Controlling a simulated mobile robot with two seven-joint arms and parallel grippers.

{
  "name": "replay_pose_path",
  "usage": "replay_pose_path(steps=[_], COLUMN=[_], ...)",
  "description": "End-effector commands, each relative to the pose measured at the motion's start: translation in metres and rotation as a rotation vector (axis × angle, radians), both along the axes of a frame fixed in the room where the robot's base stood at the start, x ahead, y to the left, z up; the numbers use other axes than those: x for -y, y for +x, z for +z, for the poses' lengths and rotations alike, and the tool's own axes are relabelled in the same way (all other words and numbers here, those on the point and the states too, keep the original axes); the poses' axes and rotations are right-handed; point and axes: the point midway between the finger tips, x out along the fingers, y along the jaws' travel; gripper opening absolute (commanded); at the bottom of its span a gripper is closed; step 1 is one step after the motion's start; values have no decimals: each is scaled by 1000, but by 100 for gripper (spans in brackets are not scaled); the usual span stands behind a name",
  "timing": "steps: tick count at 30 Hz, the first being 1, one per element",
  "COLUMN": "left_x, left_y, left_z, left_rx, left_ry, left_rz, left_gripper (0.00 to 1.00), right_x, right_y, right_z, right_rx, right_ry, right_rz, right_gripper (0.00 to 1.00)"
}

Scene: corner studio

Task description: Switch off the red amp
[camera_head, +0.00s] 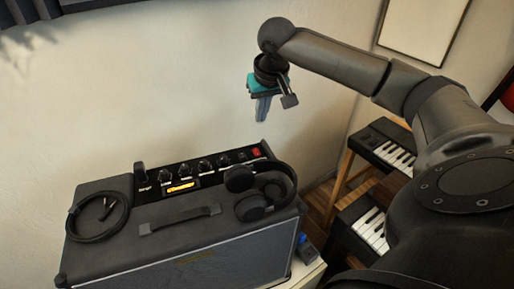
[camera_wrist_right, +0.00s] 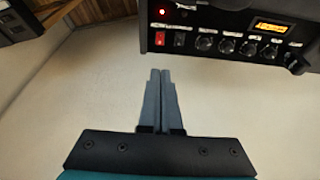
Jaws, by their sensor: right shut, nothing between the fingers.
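A dark grey amp (camera_head: 200,262) stands at lower left in the head view; its cabinet looks dark, not red. Its black control panel (camera_wrist_right: 225,42) also shows upside down at the top of the right wrist view. A red rocker switch (camera_wrist_right: 161,41) sits near the panel's end, beside a black switch (camera_wrist_right: 180,39) and a lit red lamp (camera_wrist_right: 163,12). The red switch also shows in the head view (camera_head: 256,152). My right gripper (camera_head: 261,118) is shut and empty, pointing down above and behind the panel, apart from it. Its fingertips show in the wrist view (camera_wrist_right: 160,72). My left gripper is not visible.
Headphones (camera_head: 262,196) lie on the amp's right end, close to the red switch. A coiled cable (camera_head: 97,217) lies on its left end, and a handle (camera_head: 180,219) crosses the top. Keyboards (camera_head: 385,147) stand at right. The wall is behind.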

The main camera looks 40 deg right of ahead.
Motion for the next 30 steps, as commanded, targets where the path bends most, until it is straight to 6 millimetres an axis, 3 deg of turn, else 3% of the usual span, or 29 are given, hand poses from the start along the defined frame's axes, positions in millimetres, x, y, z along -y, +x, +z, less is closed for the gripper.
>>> replay_pose_path(steps=[17,20,30], left_x=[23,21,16], left_y=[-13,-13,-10], left_z=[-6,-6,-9], left_rx=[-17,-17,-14], left_ry=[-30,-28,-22], left_rz=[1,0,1], left_gripper=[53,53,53], right_x=[3,3,12], right_y=[3,7,30], right_z=[-4,-16,-82], right_rx=[0,-1,-1], right_ry=[3,5,4], right_rz=[16,15,15], right_gripper=[0,0,0])
